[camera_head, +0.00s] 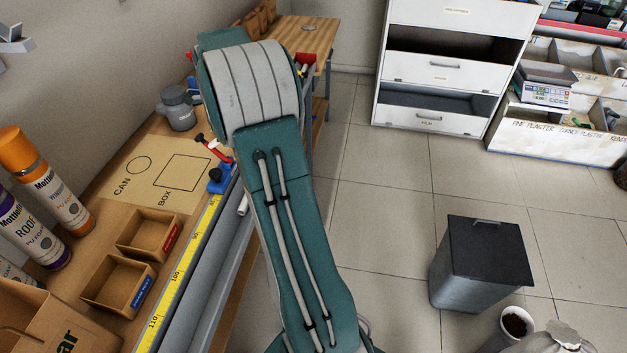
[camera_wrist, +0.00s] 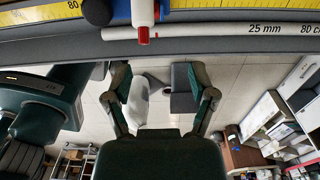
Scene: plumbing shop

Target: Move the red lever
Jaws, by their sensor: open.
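A red lever (camera_head: 213,146) with a black end stands on a blue base (camera_head: 219,182) at the bench edge in the head view, just left of my arm. In the wrist view my gripper (camera_wrist: 160,70) is open, with nothing between its fingers. A white upright part with a red tip (camera_wrist: 144,36) shows at the top of the wrist view, beyond the fingertips and apart from them. I cannot tell if this red tip belongs to the lever. In the head view my gripper is hidden behind my arm.
The bench holds a yellow ruler (camera_head: 178,273), small cardboard boxes (camera_head: 149,234), spray cans (camera_head: 47,178) and a grey pot (camera_head: 177,107). A white pipe (camera_wrist: 225,30) runs along the bench edge.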

